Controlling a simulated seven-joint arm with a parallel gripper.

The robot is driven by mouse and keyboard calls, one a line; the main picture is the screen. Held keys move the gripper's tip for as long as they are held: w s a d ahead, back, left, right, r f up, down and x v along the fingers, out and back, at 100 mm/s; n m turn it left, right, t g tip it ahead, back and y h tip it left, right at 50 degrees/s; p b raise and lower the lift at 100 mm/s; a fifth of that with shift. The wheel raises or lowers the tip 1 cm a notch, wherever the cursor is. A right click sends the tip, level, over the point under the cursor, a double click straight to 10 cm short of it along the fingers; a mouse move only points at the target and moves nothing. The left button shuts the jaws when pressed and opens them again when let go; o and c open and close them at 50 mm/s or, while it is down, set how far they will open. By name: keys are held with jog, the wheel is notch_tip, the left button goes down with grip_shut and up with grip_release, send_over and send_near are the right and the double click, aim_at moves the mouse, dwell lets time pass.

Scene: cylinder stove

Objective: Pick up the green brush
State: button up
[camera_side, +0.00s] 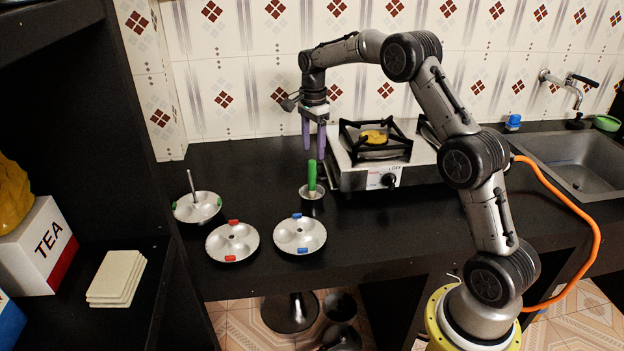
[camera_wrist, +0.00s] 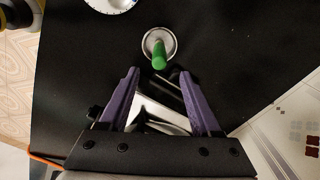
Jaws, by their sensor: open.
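In the wrist view the brush (camera_wrist: 159,61) shows as a green handle end inside the round cup (camera_wrist: 150,41). My gripper (camera_side: 313,153) points down with its purple fingers above the brush and slightly behind it. In the wrist view my gripper (camera_wrist: 160,72) is open and empty, with the fingers spread to either side and the brush just beyond the fingertips. The lower end of the brush is hidden in the cup.
A stove (camera_side: 350,176) stands right of the cup. Round metal dishes with red (camera_side: 232,250) and blue (camera_side: 300,242) tabs lie in front, and one with a grey rod (camera_side: 196,213) lies left. A sink (camera_side: 580,165) is far right. The counter left of the cup is clear.

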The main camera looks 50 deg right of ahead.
aim_at(312, 189)
jog(key=f, duration=0.9)
jog(key=shift+a+f, duration=0.3)
jog(key=shift+c, duration=0.2)
grip_shut()
